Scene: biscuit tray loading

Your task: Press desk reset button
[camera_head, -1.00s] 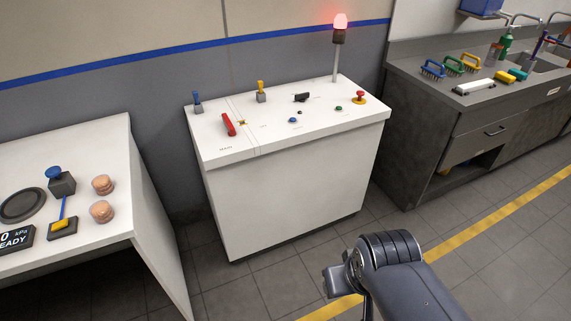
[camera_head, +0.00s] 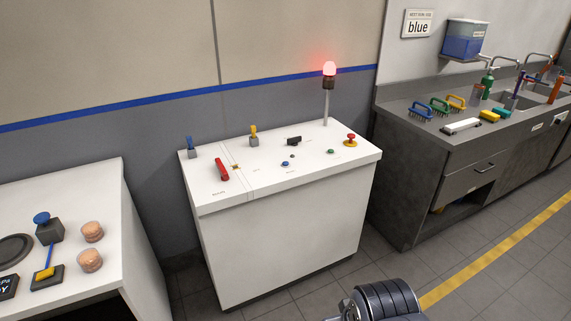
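The white control desk (camera_head: 277,250) stands against the wall in the middle of the view. Its top carries a blue button (camera_head: 284,163), a small dark knob (camera_head: 292,156), a green button (camera_head: 330,151) and a red mushroom button on a yellow base (camera_head: 350,140). The printed labels are too small to read, so I cannot tell which button is marked reset. A red beacon (camera_head: 329,69) glows on a pole at the desk's back. Part of my arm shows at the bottom edge, apart from the desk. My gripper's fingers are not in view.
The desk also has a red lever (camera_head: 222,169), a blue toggle (camera_head: 191,147), a yellow toggle (camera_head: 254,136) and a black switch (camera_head: 294,141). A white table (camera_head: 90,190) stands left. A grey sink counter (camera_head: 420,165) with brushes stands right. Floor shows between desk and counter.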

